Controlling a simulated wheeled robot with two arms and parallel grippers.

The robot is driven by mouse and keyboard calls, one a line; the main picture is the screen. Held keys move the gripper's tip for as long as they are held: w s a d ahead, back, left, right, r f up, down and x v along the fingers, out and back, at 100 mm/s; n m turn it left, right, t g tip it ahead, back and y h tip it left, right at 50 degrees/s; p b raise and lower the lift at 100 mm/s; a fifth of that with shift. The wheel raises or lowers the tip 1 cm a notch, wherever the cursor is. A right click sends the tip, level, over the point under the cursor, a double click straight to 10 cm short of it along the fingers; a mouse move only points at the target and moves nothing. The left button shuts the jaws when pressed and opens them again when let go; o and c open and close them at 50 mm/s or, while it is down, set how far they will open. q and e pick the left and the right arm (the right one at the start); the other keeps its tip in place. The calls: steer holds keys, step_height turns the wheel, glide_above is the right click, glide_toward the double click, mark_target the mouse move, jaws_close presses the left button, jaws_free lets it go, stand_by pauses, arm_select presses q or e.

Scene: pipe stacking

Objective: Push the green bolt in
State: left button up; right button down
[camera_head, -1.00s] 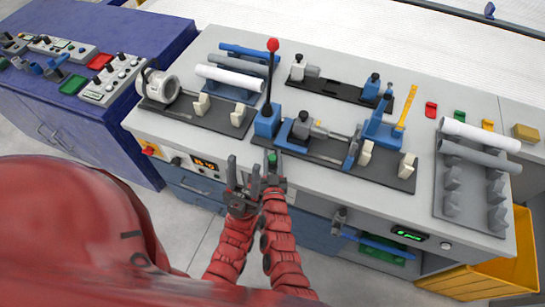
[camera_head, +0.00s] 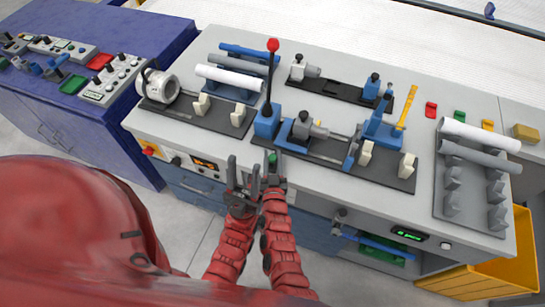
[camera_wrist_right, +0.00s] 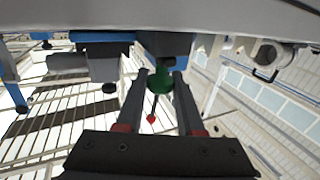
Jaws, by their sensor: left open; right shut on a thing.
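The green bolt (camera_head: 271,158) is at the front edge of the grey workbench, below the blue base of the red-knobbed lever. In the right wrist view the green bolt (camera_wrist_right: 160,80) is a round green head between the fingertips, against a dark blue block (camera_wrist_right: 164,44). My right gripper (camera_head: 272,171) is shut on it; its two fingers (camera_wrist_right: 161,82) flank the head. How deep the bolt sits cannot be told. My left gripper (camera_head: 244,174) is open and empty, just left of the right one, in front of the bench edge.
A lever with a red knob (camera_head: 272,45) stands upright behind the bolt. A clamp fixture on a black plate (camera_head: 335,150) lies to its right, a grey ring fixture (camera_head: 160,85) to its left. A pipe rack (camera_head: 468,200) is at right. The floor in front is clear.

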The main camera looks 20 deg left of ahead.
stand_by(0.3)
steer(key=shift+w+f+b, duration=0.2)
steer(key=shift+w+b, duration=1)
steer(key=shift+w+d+r, duration=0.1)
steer(key=shift+w+r, duration=0.05)
steer(key=shift+w, duration=0.05)
steer(key=shift+r, duration=0.1)
steer(key=c, duration=0.9)
jaws_free()
steer(key=o, duration=0.4)
steer(key=shift+w, duration=0.1)
